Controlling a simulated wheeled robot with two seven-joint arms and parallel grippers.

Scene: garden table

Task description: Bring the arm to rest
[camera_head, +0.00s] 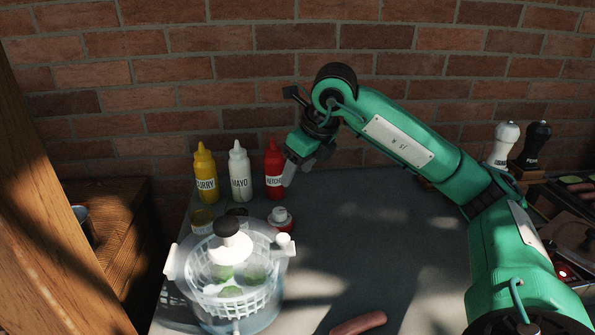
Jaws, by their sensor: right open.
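My green right arm (405,140) comes in from the lower right and bends at the top of its reach in front of the brick wall. Its right gripper (290,172) points down, just in front of the red ketchup bottle (274,160) and above the table. It is open, and nothing shows between its fingers. Whether a finger touches the bottle I cannot tell. My left gripper is out of view.
A yellow curry bottle (205,173) and a white mayo bottle (239,172) stand beside the ketchup. A clear salad spinner (236,300) stands at the front left. A sausage (358,324) lies on the grey table (385,240). Salt (502,143) and pepper (537,142) mills stand at right.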

